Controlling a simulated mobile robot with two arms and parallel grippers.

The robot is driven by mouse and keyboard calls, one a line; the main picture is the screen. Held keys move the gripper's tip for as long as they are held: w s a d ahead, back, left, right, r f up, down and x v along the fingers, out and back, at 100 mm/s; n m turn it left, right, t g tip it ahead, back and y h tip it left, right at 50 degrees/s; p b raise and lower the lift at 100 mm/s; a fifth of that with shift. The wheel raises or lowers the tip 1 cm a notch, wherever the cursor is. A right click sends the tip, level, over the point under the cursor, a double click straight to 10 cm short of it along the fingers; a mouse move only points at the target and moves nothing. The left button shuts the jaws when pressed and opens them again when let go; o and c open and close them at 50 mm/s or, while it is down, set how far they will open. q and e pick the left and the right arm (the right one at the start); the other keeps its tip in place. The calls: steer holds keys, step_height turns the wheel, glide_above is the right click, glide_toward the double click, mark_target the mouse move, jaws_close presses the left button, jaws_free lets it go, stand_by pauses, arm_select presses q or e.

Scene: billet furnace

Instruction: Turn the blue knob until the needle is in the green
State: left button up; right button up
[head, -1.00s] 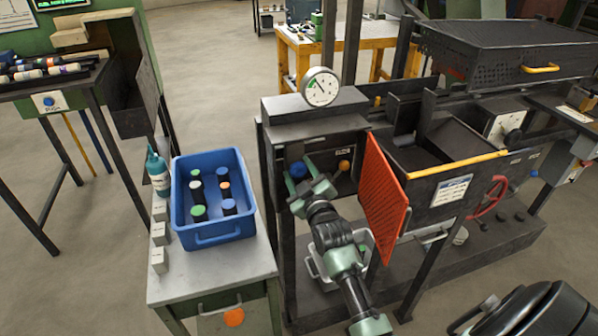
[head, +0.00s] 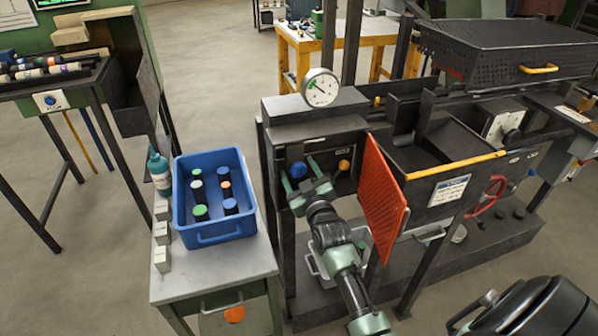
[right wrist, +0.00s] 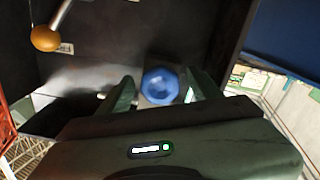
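The blue knob (head: 298,170) sits on the dark front panel of the machine, left of an orange ball-ended lever (head: 344,165). The round white gauge (head: 320,88) stands on top of the machine, with a green band at the upper left of its dial. Its thin dark needle is too small to read surely against the band. My right gripper (head: 301,174) is open at the knob. In the right wrist view, the blue knob (right wrist: 160,86) lies between the two fingers of my right gripper (right wrist: 161,90), nearer the right finger. Contact is not clear. My left gripper is not in view.
A red perforated door (head: 381,198) stands open just right of my right arm. A blue crate (head: 245,213) with several capped cylinders stands on the side table at left, beside a teal bottle (head: 159,172) and white blocks.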

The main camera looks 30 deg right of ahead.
steer(key=v, duration=0.7)
steer(key=shift+s+a+b, duration=0.15)
steer(key=shift+s+b, duration=0.25)
